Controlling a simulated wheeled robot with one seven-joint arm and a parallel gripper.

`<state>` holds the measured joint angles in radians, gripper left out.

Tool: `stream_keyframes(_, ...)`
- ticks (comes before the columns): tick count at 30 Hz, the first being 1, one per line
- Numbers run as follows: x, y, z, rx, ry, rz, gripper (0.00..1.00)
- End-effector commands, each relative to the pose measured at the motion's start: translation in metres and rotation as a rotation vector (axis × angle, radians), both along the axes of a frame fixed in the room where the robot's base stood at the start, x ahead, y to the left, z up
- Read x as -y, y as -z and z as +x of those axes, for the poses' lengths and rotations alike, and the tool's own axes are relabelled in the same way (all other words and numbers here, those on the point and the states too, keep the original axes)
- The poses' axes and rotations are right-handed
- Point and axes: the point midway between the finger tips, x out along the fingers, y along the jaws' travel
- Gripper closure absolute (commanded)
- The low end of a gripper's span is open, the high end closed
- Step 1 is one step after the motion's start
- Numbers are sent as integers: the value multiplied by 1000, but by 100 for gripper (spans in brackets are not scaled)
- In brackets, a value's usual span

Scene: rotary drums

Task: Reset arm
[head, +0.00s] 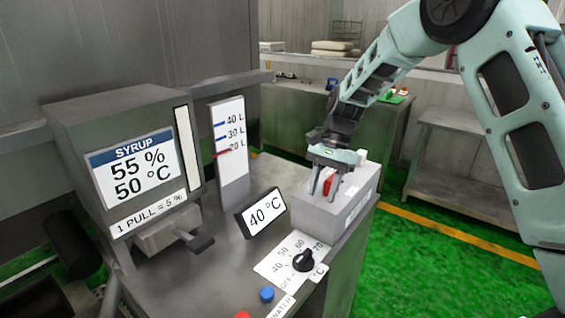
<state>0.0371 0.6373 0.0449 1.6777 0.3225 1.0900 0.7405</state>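My arm reaches in from the upper right. My gripper (323,190) points down over a grey box (345,205) at the right end of the metal counter. Its two fingers are apart. A small red part (328,180) on the box shows between or just behind the fingers; I cannot tell whether they touch it.
A syrup dispenser (110,140) reading 55 % and 50 °C stands on the left. A level gauge (231,140), a 40 °C display (263,213), a black dial (303,260) and a blue button (267,294) are on the counter. Green floor (420,265) is clear at right.

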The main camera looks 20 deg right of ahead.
Motion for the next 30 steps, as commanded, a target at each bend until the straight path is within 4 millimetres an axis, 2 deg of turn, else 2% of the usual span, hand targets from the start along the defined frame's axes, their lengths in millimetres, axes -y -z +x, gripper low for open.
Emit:
stream_keyframes(2,0,0,0,0,0,0,62)
stream_keyframes(4,-9,-4,-6,10,-35,3,62)
stream_keyframes(8,-49,-20,-42,80,-227,16,62)
stream_keyframes(11,-87,-35,-91,161,-469,24,62)
stream_keyframes(12,-101,-39,-114,195,-577,26,62)
stream_keyframes(16,-129,-47,-190,304,-927,24,62)
stream_keyframes(18,-134,-47,-228,353,-1102,19,62)
stream_keyframes(22,-132,-42,-280,426,-1364,3,62)
stream_keyframes(25,-127,-38,-303,457,-1492,-7,62)
stream_keyframes(30,-123,-36,-317,476,-1573,-14,62)
